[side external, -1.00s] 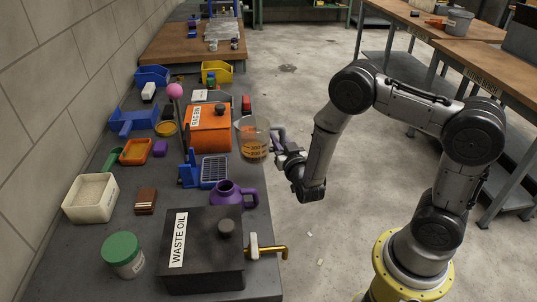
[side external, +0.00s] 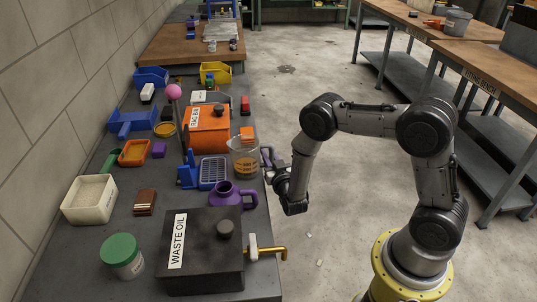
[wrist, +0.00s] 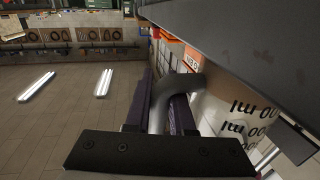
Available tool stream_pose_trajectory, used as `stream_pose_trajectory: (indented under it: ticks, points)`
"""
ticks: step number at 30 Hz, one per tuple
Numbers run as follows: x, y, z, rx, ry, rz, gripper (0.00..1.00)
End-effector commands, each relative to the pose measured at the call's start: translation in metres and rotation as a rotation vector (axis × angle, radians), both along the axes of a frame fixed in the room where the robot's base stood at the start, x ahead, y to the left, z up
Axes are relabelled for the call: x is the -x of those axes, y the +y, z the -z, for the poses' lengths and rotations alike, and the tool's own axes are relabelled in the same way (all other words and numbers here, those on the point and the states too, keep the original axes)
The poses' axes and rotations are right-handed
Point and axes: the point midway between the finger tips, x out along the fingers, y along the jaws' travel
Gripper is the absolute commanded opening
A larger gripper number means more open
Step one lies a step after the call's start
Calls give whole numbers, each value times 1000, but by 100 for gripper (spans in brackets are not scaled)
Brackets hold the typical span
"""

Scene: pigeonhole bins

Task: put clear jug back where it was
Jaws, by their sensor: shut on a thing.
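I cannot tell whether the jug's base touches the bench.
The orange bin (side external: 206,133) stands just behind the jug. The black WASTE OIL box (side external: 200,262) has a brass tap (side external: 270,251) sticking out past the bench edge.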

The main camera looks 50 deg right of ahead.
Motion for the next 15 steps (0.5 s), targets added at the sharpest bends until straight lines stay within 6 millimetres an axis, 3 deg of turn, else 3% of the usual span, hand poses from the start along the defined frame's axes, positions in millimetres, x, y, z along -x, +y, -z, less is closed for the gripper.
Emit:
stream_pose_trajectory:
  ticks: [7,8,9,12,15]
  points:
    - [0,0,3,0,-1,0,0]
    - [0,0,3,-1,1,0,27]
    - [0,0,3,-1,1,0,34]
    - [0,0,3,-1,1,0,51]
    - [0,0,3,-1,1,0,51]
